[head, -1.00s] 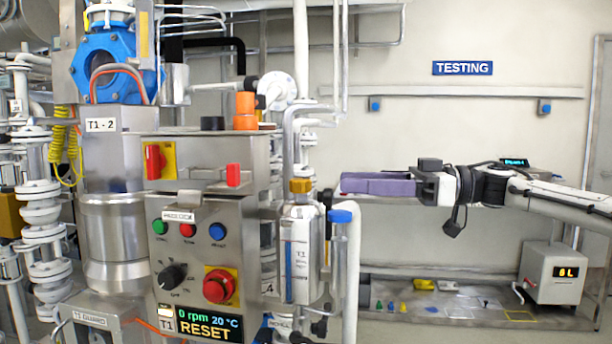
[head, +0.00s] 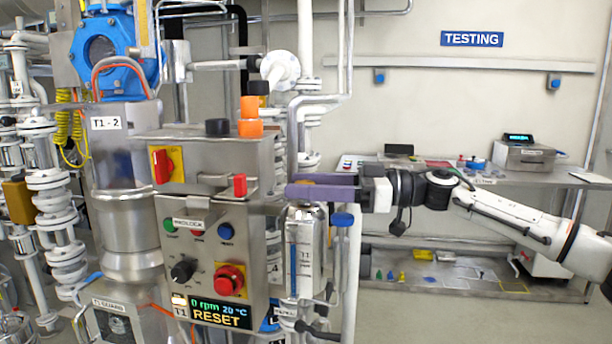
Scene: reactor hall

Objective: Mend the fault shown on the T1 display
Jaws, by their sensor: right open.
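The T1 display (head: 215,313) at the foot of the steel control box (head: 208,258) reads 0 rpm, 20 °C and RESET. Above it are a black knob (head: 182,271) and a red mushroom button (head: 229,281) on a yellow plate. Higher up are a green button (head: 168,226), a red button (head: 197,232) and a blue button (head: 225,231). My right gripper (head: 289,189), with purple fingers, is open and empty, just right of the box, pointing left. My left gripper is out of view.
A red-and-yellow switch (head: 162,164) is on the box's upper part. Orange and black caps (head: 249,128) stand on top. A T1 bottle (head: 304,250) and a blue-capped pipe (head: 342,220) stand below my right gripper.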

